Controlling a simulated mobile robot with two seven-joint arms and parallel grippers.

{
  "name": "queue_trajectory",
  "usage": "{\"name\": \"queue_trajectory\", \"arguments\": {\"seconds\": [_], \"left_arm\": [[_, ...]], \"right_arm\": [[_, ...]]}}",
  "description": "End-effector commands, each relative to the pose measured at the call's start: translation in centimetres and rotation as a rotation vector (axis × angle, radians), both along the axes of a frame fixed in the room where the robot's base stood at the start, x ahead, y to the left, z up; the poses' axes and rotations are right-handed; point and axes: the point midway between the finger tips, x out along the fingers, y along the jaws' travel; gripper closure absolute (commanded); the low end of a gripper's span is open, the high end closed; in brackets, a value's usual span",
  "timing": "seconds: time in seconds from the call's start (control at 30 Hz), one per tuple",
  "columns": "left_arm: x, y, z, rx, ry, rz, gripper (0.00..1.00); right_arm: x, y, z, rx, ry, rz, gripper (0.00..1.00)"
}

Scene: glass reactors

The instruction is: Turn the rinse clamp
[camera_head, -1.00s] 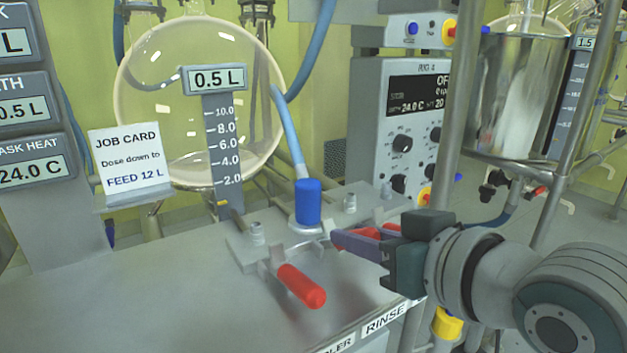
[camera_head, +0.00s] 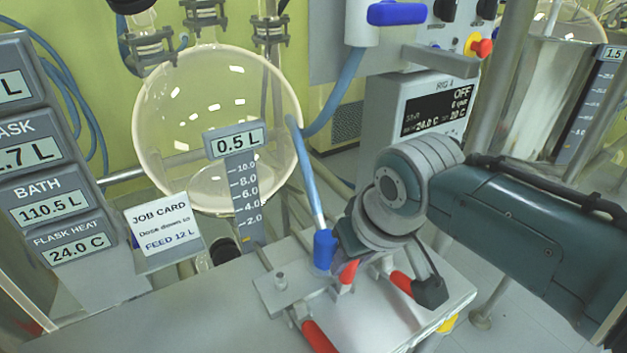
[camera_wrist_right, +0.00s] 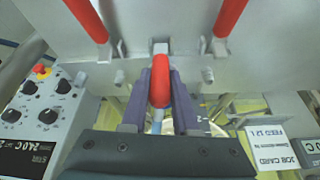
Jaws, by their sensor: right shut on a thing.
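Three red clamp handles sit on a metal plate on the bench. The left one (camera_head: 318,336) and the right one (camera_head: 401,283) point toward the bench front. The middle handle (camera_head: 347,273) is mostly covered by my right gripper (camera_head: 345,258). In the right wrist view, the purple-grey fingers (camera_wrist_right: 160,88) are shut on this middle red handle (camera_wrist_right: 160,70), which points toward the gripper body, unlike its neighbours. The rinse label is not readable now, so I cannot tell from this frame which clamp it names. My left gripper is out of view.
A blue connector (camera_head: 324,250) with a blue hose stands close beside my right gripper. Behind it are a round glass flask (camera_head: 190,115) and the control box (camera_head: 400,115). A job card (camera_head: 155,228) stands at left. The front bench surface (camera_head: 185,325) is clear.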

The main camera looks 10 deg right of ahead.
Motion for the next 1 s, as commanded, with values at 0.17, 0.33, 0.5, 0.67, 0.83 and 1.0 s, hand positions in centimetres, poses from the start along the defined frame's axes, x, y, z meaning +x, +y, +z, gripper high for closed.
{"name": "queue_trajectory", "arguments": {"seconds": [0.17, 0.33, 0.5, 0.67, 0.83, 1.0], "left_arm": [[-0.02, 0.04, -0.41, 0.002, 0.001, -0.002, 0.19], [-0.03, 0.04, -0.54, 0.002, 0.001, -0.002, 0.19], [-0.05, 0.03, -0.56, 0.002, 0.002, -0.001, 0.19], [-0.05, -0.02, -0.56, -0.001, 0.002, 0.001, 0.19], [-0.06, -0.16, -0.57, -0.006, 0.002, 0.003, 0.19], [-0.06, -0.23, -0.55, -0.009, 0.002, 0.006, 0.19]], "right_arm": [[0.32, 0.14, -0.07, -0.021, 0.060, -0.001, 1.00], [0.41, 0.11, -0.11, -0.033, 0.090, -0.002, 1.00], [0.39, 0.12, -0.15, -0.036, 0.101, -0.001, 1.00], [0.36, 0.09, -0.18, -0.037, 0.101, -0.001, 1.00], [0.34, 0.06, -0.22, -0.037, 0.101, -0.002, 0.69], [0.38, 0.08, -0.16, -0.037, 0.101, -0.001, 0.49]]}}
